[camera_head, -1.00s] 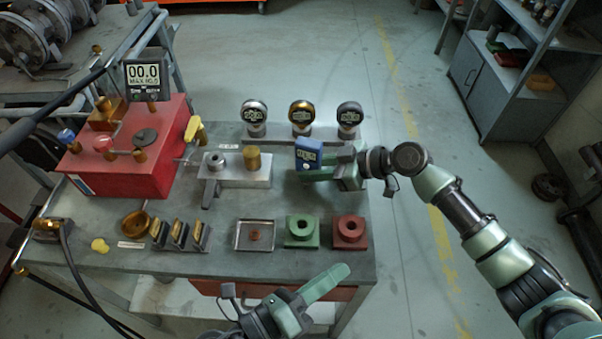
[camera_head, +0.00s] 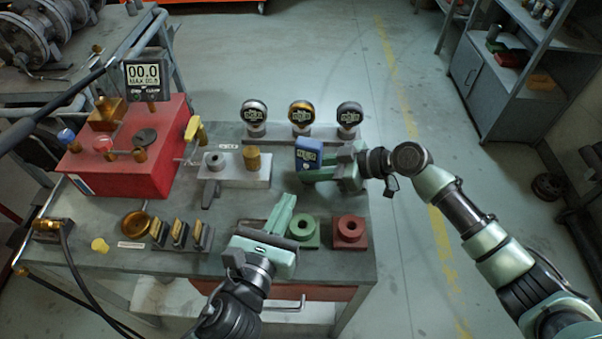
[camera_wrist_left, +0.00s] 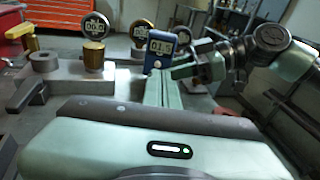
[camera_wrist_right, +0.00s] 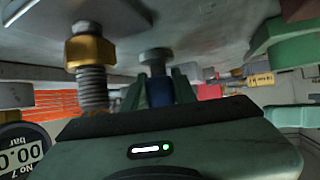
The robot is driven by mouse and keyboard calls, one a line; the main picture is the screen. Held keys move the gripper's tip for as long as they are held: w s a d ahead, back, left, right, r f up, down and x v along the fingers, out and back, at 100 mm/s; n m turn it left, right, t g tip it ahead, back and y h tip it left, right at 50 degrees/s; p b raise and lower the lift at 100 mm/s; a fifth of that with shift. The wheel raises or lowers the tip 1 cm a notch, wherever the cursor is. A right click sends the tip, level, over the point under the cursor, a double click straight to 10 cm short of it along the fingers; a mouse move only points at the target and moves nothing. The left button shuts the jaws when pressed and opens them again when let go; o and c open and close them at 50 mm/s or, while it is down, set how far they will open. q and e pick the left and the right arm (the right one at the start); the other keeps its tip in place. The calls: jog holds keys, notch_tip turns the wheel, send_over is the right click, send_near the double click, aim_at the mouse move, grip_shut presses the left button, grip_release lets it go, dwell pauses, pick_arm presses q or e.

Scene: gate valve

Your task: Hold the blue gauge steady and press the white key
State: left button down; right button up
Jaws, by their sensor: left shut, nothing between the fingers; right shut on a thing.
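The blue gauge (camera_head: 308,146) stands upright at the right of the table, with a display on its front. It also shows in the left wrist view (camera_wrist_left: 160,42), where a small white key (camera_wrist_left: 157,64) is on its face below the display. My right gripper (camera_head: 316,174) is shut on the gauge low down, from the right; in the right wrist view a blue part (camera_wrist_right: 158,92) shows between its fingers. My left gripper (camera_head: 286,200) is shut and empty, in front of the gauge and apart from it, with its fingers pointing toward it.
Three round gauges (camera_head: 301,113) stand on a rail behind. A grey block (camera_head: 235,173) with a brass cap is to the left, beside a red box (camera_head: 125,160). Green (camera_head: 304,229) and red (camera_head: 349,232) fixtures sit near the front edge. My left arm partly hides the tray.

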aim_at(305, 165)
pick_arm(q)
jog(key=shift+f, duration=0.35)
jog(key=x, duration=1)
jog(key=shift+a+f, duration=0.1)
